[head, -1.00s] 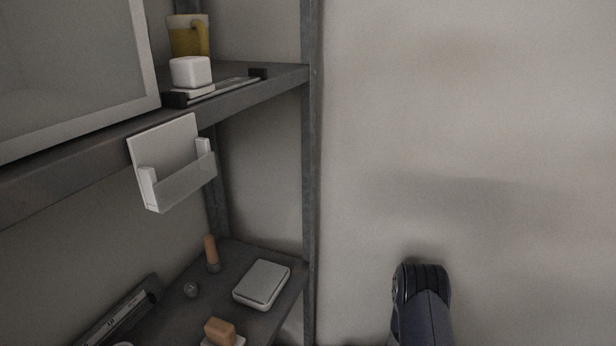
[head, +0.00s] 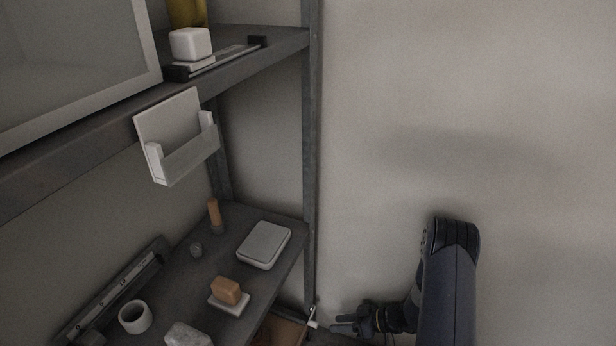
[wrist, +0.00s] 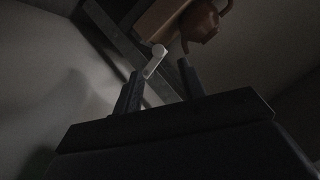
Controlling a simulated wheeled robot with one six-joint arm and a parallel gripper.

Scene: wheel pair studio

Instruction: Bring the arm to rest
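My gripper (head: 336,324) shows low in the head view, beside the shelf's right post and pointing left. In the wrist view its two dark fingers (wrist: 160,68) stand apart with nothing visibly clamped between them. A small pale strip (wrist: 153,60) shows beyond the fingertips; a pale piece (head: 313,322) also shows just left of the gripper in the head view. I cannot tell whether the fingers touch it. My dark arm rises at the lower right, in front of the wall.
A metal shelf rack (head: 309,150) fills the left. Its lower board holds a white box (head: 264,245), an orange block on a white dish (head: 228,302), a white cup (head: 135,317) and small items. A brown pot (wrist: 202,22) shows in the wrist view. Right of the post is bare wall.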

